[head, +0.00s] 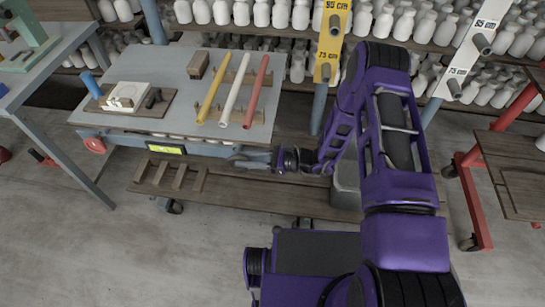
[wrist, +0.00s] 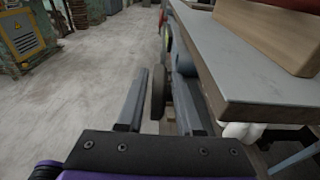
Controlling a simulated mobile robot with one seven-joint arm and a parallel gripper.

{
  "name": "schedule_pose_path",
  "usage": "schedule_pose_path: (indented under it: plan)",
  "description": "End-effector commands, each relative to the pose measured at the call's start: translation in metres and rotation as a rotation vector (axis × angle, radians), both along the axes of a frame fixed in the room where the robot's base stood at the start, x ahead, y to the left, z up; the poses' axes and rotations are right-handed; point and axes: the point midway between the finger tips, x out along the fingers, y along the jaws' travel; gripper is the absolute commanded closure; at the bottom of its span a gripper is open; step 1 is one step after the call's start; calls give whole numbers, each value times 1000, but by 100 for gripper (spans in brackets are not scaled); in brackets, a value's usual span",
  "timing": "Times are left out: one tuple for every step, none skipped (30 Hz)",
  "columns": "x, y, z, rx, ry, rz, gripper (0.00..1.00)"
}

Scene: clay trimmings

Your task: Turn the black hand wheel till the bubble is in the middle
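A dark wheel (wrist: 158,93), seen edge-on in the wrist view, stands between the two fingers of my gripper (wrist: 163,75). The fingers are apart, with a narrow gap showing on each side of the wheel. In the head view my gripper (head: 243,161) is at the front edge of the grey table (head: 145,62), near its right end, and hides most of the wheel there. A yellow-green level vial (head: 166,149) in a dark frame sits on the table's front edge to the left. Its bubble is too small to make out.
A red wheel (head: 95,145) is at the table's front left. Yellow, white and red rods (head: 229,103) and a white block on a board (head: 127,96) lie on top. A slatted lower shelf (head: 255,197) sits below my gripper.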

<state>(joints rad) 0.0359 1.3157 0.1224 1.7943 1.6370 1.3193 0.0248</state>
Motion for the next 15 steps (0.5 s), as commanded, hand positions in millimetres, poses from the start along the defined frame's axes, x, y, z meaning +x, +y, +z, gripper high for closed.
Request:
schedule_pose_path:
  plan:
    - [0, -2, 0, 0, 0, -1, 65]
    - [0, -4, 0, 0, 0, -2, 65]
    - [0, -8, 1, 0, 0, -2, 65]
    - [0, -12, 2, 0, 0, -3, 65]
    - [0, -17, 2, 0, -1, -4, 65]
    - [-1, -24, 3, -1, 0, -4, 65]
    - [-1, -30, 4, -1, 0, -5, 65]
    - [-1, -37, 4, -1, -1, -6, 65]
    - [-2, -46, 5, -2, -1, -6, 65]
    - [-2, -54, 6, -2, -1, -6, 65]
    - [-3, -61, 8, -1, 0, -7, 65]
    - [-4, -71, 9, -1, -1, -6, 65]
    - [-5, -78, 10, -1, -1, -6, 65]
    - [-5, -86, 11, -1, -1, -6, 65]
    - [-6, -96, 12, -2, -1, -6, 65]
